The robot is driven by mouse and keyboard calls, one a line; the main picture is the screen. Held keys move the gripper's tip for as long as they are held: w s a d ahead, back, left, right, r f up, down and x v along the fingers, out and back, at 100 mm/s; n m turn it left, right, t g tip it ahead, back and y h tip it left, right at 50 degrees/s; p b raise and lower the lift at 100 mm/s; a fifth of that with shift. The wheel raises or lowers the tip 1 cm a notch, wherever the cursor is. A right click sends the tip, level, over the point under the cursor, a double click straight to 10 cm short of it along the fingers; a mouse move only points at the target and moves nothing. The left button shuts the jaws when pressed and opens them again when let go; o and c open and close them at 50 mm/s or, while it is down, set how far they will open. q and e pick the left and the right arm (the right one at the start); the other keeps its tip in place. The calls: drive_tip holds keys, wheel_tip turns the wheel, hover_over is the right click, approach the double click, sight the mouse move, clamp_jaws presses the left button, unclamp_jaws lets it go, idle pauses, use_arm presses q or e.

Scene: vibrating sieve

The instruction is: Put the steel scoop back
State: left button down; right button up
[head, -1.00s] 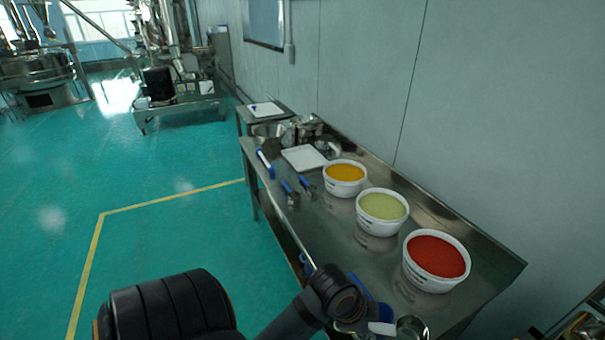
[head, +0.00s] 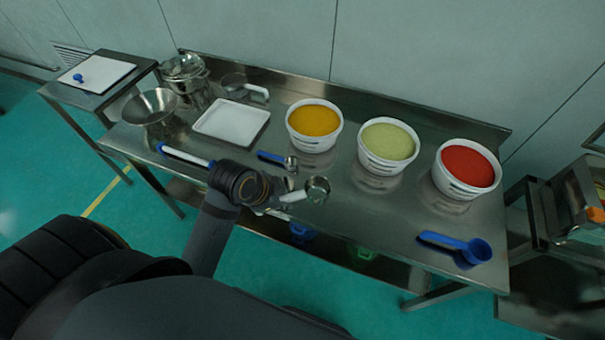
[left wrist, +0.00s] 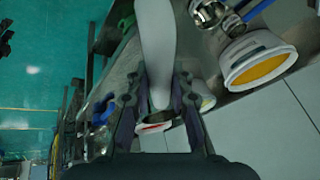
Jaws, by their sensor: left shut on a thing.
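My left gripper (head: 272,190) is shut on the pale handle of the steel scoop (head: 318,188). Its round steel cup points right, over the front part of the steel table (head: 350,215). I cannot tell how high it is held. In the left wrist view the pale handle (left wrist: 156,45) passes between the fingers of the left gripper (left wrist: 157,95); the cup is not clear there. A blue-handled scoop with a small steel cup (head: 291,163) lies just behind the gripper. Something beside it is partly hidden by my wrist. My right gripper is not in view.
Tubs of orange (head: 314,119), green (head: 388,143) and red (head: 467,168) material line the back. A blue scoop (head: 472,250) lies at the right front. A white tray (head: 232,122), a steel bowl (head: 150,106) and a blue-and-white tool (head: 185,156) are left. The table's middle front is mostly clear.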

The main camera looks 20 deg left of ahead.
use_arm(q)
drive_tip(key=w+d+f+m+g+h+p, duration=0.1)
drive_tip(key=w+d+f+m+p, duration=0.3)
drive_tip(key=w+d, duration=0.15)
drive_tip(key=w+d+f+m+g+h+p, duration=0.1)
drive_tip(key=w+d+f+m+h+p, duration=0.15)
drive_tip(key=w+d+m+p, duration=0.35)
drive_tip(key=shift+n+g+y, duration=0.3)
drive_tip(key=shift+n+y, duration=0.15)
drive_tip(key=shift+n, duration=0.45)
drive_tip(key=f+b, duration=0.4)
drive_tip(key=b, duration=0.1)
drive_tip(key=w+f+b, duration=0.1)
drive_tip(key=f+b, duration=0.1)
drive_tip(key=shift+a+f, duration=0.25)
drive_tip(key=shift+f, duration=0.05)
drive_tip(key=shift+f+b, duration=0.45)
drive_tip(key=shift+b, duration=0.2)
drive_tip(key=shift+f, duration=0.15)
